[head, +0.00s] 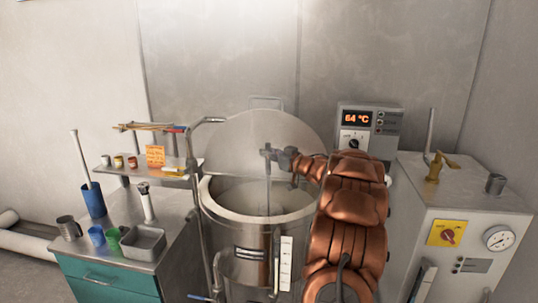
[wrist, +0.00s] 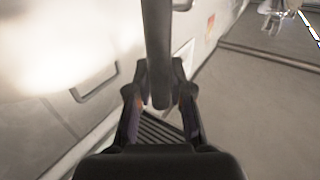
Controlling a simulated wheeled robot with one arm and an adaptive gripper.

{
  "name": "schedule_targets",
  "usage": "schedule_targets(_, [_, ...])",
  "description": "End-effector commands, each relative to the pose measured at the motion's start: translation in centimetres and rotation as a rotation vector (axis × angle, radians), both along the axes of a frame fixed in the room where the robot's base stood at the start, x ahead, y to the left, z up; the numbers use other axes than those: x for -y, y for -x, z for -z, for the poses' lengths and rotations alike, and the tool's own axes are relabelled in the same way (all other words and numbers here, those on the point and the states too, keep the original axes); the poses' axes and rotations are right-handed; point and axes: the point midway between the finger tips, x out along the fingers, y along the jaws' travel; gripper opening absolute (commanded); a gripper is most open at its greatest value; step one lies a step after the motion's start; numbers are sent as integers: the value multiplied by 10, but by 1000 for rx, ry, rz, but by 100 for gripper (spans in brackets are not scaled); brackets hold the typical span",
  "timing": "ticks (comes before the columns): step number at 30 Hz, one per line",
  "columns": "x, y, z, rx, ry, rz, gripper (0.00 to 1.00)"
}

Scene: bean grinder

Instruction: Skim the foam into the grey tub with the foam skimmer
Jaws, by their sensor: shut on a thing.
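My gripper (head: 268,154) is over the open steel kettle (head: 214,214), shut on the upright handle of the foam skimmer (head: 268,188). The handle runs down into the kettle; the skimmer's lower end is hidden behind the kettle's front wall. In the wrist view my fingers (wrist: 160,88) close around the dark handle (wrist: 157,45). A pale surface (head: 243,196) shows inside the kettle; I cannot tell foam from liquid there. The grey tub (head: 143,243) sits on the bench at the left, apart from the kettle. Its inside looks empty, though it is small.
The bench (head: 150,190) also holds a blue jug (head: 93,201), metal mug (head: 69,229), blue cup (head: 96,236) and green cup (head: 113,238). The raised lid (head: 265,130) is behind; a machine (head: 465,200) is right.

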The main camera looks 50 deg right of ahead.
Motion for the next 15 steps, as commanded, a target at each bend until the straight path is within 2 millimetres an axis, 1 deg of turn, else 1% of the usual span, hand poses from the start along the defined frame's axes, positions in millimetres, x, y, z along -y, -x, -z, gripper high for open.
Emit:
schedule_targets(1, [0, 0, -7, 2, 2, 0, 0])
schedule_targets(3, [0, 0, -13, 2, 2, 0, 0])
schedule_targets(15, [0, 0, -43, 3, 3, 0, 0])
